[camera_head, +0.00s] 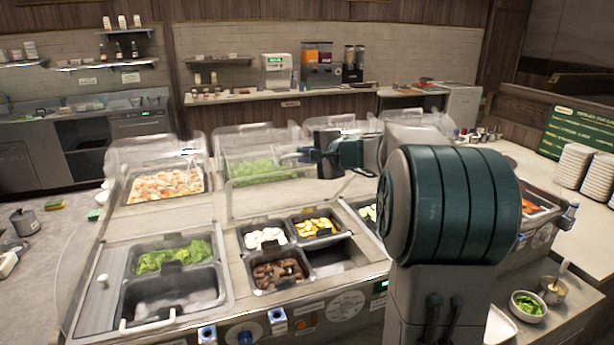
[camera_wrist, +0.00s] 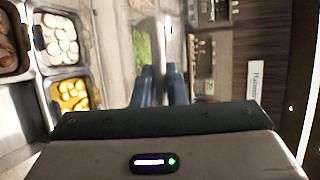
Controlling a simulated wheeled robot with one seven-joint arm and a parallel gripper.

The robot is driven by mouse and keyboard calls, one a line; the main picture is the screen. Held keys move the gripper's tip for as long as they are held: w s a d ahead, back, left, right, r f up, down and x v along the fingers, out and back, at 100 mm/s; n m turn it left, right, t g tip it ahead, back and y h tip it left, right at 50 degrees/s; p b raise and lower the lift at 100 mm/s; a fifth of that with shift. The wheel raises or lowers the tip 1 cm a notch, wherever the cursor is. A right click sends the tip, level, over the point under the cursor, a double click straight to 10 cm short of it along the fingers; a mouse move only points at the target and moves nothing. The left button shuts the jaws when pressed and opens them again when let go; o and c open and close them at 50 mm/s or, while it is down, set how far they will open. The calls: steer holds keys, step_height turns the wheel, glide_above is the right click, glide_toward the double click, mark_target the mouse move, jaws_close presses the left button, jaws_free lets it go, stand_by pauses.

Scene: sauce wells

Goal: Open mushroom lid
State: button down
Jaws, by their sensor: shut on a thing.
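My gripper (camera_head: 303,155) is behind the front wells at the middle clear lid (camera_head: 268,180), which stands raised. In the wrist view, the blue fingertips (camera_wrist: 162,85) are close together, with a pale, blurred edge between them. My gripper is shut on what looks like this lid; the exact grip spot is unclear. The front middle wells hold dark brown pieces (camera_head: 278,272), white slices (camera_head: 265,238) and yellow pieces (camera_head: 314,227), uncovered. I cannot tell for certain which are mushrooms. My arm hides part of the counter at right.
Other raised clear lids stand at left (camera_head: 155,150) and behind my arm. Wells of lettuce (camera_head: 173,257) and orange-topped food (camera_head: 166,185) lie at left. The front middle block has one empty well.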

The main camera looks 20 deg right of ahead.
mark_target(297, 147)
steer(key=w+r, duration=0.2)
steer(key=w, duration=0.1)
steer(key=w+r, duration=0.1)
steer(key=w, duration=0.1)
steer(key=shift+a+r+p, duration=0.1)
steer(key=shift+r+p, duration=0.1)
steer(key=shift+p, duration=0.15)
steer(key=shift+w+r+g, duration=0.3)
steer(key=shift+w+g, duration=0.05)
steer(key=shift+w, duration=0.2)
steer(key=shift+w+r+g, duration=0.25)
steer(key=shift+w+g, duration=0.1)
steer(key=shift+w, duration=0.2)
steer(key=c, duration=1.8)
jaws_free()
steer(key=shift+w, duration=0.1)
steer(key=shift+o, duration=0.2)
steer(key=b+v, duration=0.4)
steer(key=v, duration=1)
steer(key=shift+a+f, duration=0.1)
steer(key=shift+a, duration=0.05)
